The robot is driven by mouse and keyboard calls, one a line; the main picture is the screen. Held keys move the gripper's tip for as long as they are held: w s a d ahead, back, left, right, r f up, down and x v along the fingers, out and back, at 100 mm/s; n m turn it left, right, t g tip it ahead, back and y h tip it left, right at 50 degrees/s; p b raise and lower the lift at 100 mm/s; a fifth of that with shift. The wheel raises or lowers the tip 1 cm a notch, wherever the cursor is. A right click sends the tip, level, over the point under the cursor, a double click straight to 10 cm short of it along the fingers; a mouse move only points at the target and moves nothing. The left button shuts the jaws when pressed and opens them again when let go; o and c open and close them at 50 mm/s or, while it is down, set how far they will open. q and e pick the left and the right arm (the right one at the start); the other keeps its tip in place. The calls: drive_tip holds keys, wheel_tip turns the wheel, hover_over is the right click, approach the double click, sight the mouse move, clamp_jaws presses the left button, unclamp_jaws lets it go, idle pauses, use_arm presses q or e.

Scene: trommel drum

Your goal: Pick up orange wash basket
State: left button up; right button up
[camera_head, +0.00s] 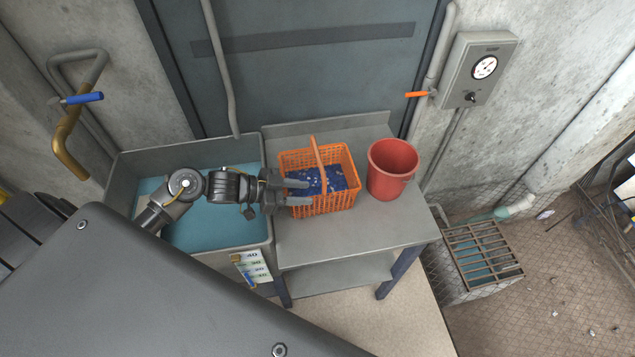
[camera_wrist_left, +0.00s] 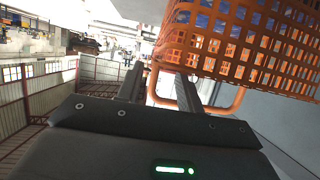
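The orange wash basket (camera_head: 335,200) is a plastic mesh basket with an upright arched handle (camera_head: 318,163). It stands on the grey metal table and holds dark blue pieces (camera_head: 321,182). My left gripper (camera_head: 299,192) comes in from the left at the basket's left side, with its two fingers apart. In the left wrist view the gripper (camera_wrist_left: 159,86) shows open, and the basket mesh (camera_wrist_left: 235,45) fills the upper right. Part of the orange handle (camera_wrist_left: 152,88) shows between the fingers there; I cannot tell whether they touch it. My right gripper is not in view.
A red bucket (camera_head: 392,168) stands right of the basket on the metal table (camera_head: 390,227). A sink-like tank (camera_head: 222,232) with blue-green water lies under my left arm. A wall stands close behind. A grated box (camera_head: 482,254) is at the lower right.

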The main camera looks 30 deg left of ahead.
sight(316, 200)
use_arm(q)
drive_tip(key=p+x, duration=0.1)
drive_tip(key=x, duration=0.3)
drive_tip(key=shift+d+f, duration=0.1)
drive_tip(key=shift+d, duration=0.2)
clamp_jaws()
idle(1.1)
